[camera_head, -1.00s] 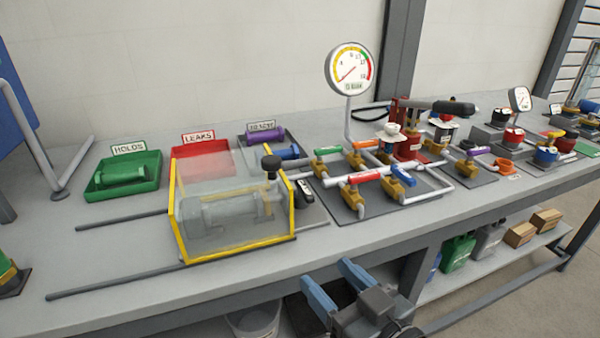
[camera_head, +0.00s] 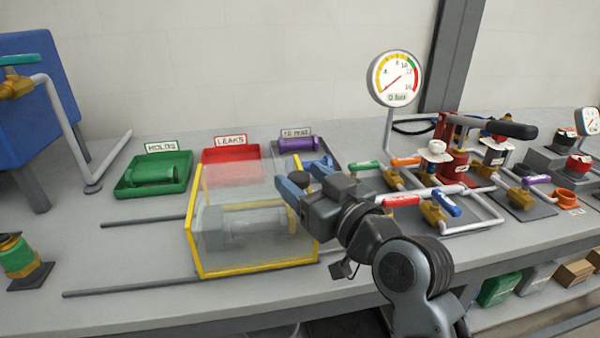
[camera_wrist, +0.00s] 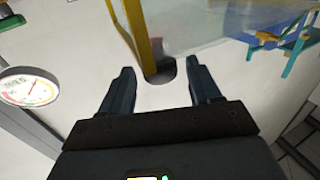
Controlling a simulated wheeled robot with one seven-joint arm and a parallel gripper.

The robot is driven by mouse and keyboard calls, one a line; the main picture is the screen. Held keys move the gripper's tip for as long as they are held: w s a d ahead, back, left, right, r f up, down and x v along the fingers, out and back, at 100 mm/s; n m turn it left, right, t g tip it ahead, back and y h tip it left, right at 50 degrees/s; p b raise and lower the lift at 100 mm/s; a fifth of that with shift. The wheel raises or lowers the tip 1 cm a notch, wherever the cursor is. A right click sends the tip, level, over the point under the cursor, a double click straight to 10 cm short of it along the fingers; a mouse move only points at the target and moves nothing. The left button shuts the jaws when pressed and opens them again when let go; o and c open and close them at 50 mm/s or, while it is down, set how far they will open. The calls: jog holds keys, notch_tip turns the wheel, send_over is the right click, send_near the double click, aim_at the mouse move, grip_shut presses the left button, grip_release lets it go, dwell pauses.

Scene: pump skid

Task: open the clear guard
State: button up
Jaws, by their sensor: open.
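The clear guard (camera_head: 193,235) is a see-through box with a yellow frame, standing over a grey cylinder on the bench. In the wrist view, a blurred yellow bar of the guard (camera_wrist: 140,38) runs down at the top middle. My gripper (camera_head: 292,187) is open at the guard's right side, near its top. In the wrist view, a dark round knob (camera_wrist: 161,72) shows between and just beyond the fingertips of my gripper (camera_wrist: 160,78). I cannot tell whether they touch it.
Grey rails (camera_head: 130,287) run left from the guard, with bare bench around them. Green (camera_head: 180,187) and red (camera_head: 232,160) trays stand behind. Pipes with coloured valves (camera_head: 433,212) and a round gauge (camera_head: 395,78) stand to the right.

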jog(key=shift+x, duration=0.9)
jog(key=shift+c, duration=0.2)
jog(key=c, duration=0.6)
jog(key=shift+r, duration=0.2)
grip_shut()
